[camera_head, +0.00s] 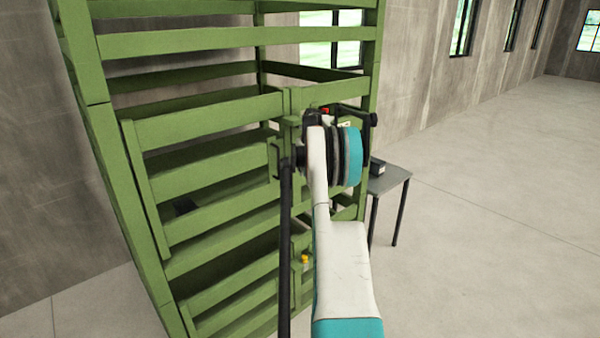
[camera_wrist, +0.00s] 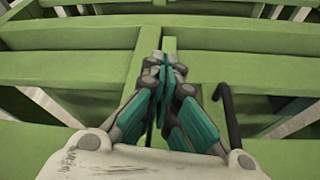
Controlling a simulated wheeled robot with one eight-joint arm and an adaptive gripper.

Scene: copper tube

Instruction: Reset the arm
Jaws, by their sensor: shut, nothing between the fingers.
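My gripper (camera_wrist: 164,62) is shut and empty in the wrist view. Its teal and grey fingers meet in front of a green upright post of the slatted rack (camera_wrist: 230,70). I cannot tell whether the fingertips touch the post. A dark curved handle (camera_wrist: 228,112) is just right of the fingers. In the head view my white and teal arm reaches up in front of the right side of the green rack (camera_head: 205,105), and my gripper is mostly hidden behind the wrist. No copper tube is clearly visible.
A small grey table (camera_head: 390,180) with a dark box (camera_head: 377,167) stands right of my arm. The concrete floor (camera_head: 500,220) at the right is clear.

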